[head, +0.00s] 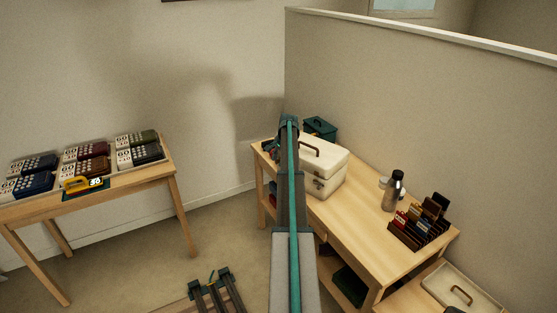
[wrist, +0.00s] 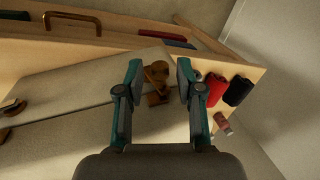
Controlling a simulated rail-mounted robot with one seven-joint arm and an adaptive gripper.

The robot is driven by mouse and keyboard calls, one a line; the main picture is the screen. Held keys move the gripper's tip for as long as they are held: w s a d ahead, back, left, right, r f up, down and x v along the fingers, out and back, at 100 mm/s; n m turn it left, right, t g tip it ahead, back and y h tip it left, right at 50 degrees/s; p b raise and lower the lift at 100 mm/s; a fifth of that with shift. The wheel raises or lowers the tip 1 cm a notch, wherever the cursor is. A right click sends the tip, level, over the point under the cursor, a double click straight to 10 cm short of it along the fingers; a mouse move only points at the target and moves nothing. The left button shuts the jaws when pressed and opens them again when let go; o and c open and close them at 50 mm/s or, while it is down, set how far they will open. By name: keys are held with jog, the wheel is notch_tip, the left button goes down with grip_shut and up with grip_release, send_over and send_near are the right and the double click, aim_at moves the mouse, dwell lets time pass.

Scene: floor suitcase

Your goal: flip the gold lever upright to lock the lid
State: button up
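The white case (head: 328,163) stands on the wooden desk, with a brown handle (head: 309,149) on its lid. A gold lever (wrist: 157,72) shows in the wrist view on a pale case surface near a seam, with a lower gold part below it. It looks tilted rather than straight, but its exact pose is unclear. My gripper (wrist: 157,66) is open, one finger on each side of the lever. I see no clear contact, and the depth between them is hard to tell. In the head view my arm hides the gripper and the lever.
A bottle (head: 393,191) and a dark rack (head: 420,232) stand on the desk, right of the case. A teal box (head: 320,129) is behind it, near the partition. A side table (head: 175,166) stands left.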

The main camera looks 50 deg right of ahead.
grip_shut()
jog(key=s+t+b, duration=0.1)
jog(key=t+b, duration=0.1)
jog(key=b, duration=0.1)
jog(key=shift+s+t, duration=0.15)
jog(key=shift+t, duration=0.15)
jog(key=shift+o, duration=1.6)
grip_release()
jog(key=shift+s+r, duration=0.1)
jog(key=v, duration=1.1)
jog(key=shift+s+r, duration=0.15)
jog(key=shift+r, duration=0.15)
